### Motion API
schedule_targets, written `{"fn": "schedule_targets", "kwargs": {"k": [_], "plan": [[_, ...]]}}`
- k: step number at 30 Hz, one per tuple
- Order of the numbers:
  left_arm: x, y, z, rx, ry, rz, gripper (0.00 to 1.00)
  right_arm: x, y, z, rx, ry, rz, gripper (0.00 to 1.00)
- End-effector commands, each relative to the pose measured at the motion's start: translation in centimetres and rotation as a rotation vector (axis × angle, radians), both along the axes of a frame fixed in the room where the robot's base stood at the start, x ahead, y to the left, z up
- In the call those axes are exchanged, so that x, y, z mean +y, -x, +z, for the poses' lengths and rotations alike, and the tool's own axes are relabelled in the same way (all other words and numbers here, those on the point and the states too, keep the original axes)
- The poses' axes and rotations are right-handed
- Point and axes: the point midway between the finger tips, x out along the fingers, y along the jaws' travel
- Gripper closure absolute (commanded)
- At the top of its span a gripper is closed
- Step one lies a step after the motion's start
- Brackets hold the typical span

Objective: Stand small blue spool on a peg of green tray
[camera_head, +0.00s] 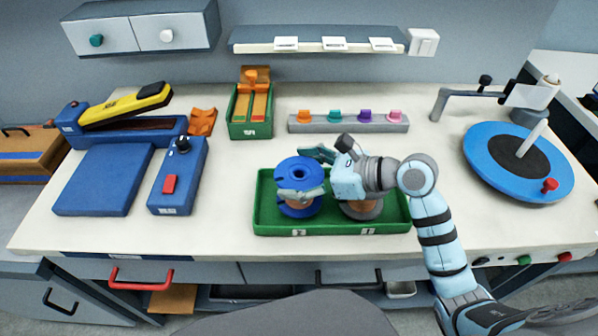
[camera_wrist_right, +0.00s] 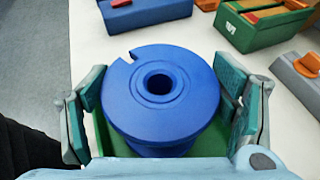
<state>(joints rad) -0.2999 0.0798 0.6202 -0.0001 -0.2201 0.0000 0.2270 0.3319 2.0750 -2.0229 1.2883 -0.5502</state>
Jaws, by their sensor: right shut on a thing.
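My right gripper (camera_head: 308,174) comes from the right and is shut on the blue spool, one finger on the near side and one on the far side. In the right wrist view the spool (camera_wrist_right: 162,122) sits between the two fingers. Its underside is hidden, so I cannot tell whether it is on a peg. My left gripper is out of view.
A grey and copper spool (camera_head: 362,211) stands in the tray's right part, partly under my gripper. Behind are a rack of coloured knobs (camera_head: 348,124) and a green box (camera_head: 250,128). A blue press (camera_head: 120,130) stands left, a blue turntable (camera_head: 490,155) right.

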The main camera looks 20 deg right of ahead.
Motion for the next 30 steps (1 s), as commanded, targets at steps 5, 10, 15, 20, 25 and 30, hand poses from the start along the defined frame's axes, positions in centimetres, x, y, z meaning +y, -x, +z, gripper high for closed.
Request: {"fn": "schedule_targets", "kwargs": {"k": [5, 10, 15, 20, 25, 30], "plan": [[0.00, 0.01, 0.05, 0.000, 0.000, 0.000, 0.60, 0.07, -0.03, 0.22, -0.003, -0.002, 0.000, 0.76], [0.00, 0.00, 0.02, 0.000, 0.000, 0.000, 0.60, 0.06, -0.03, 0.19, -0.003, -0.002, 0.000, 0.76], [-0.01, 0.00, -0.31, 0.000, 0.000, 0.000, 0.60, 0.07, -0.04, -0.19, -0.003, -0.002, 0.000, 0.76], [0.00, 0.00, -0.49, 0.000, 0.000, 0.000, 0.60, 0.08, -0.04, -0.41, -0.003, -0.002, 0.000, 0.76], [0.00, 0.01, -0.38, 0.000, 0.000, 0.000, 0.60, 0.07, -0.05, -0.30, -0.001, -0.002, 0.000, 0.76], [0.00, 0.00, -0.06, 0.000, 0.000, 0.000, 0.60, 0.08, -0.13, 0.13, -0.003, -0.002, 0.000, 0.76]]}}
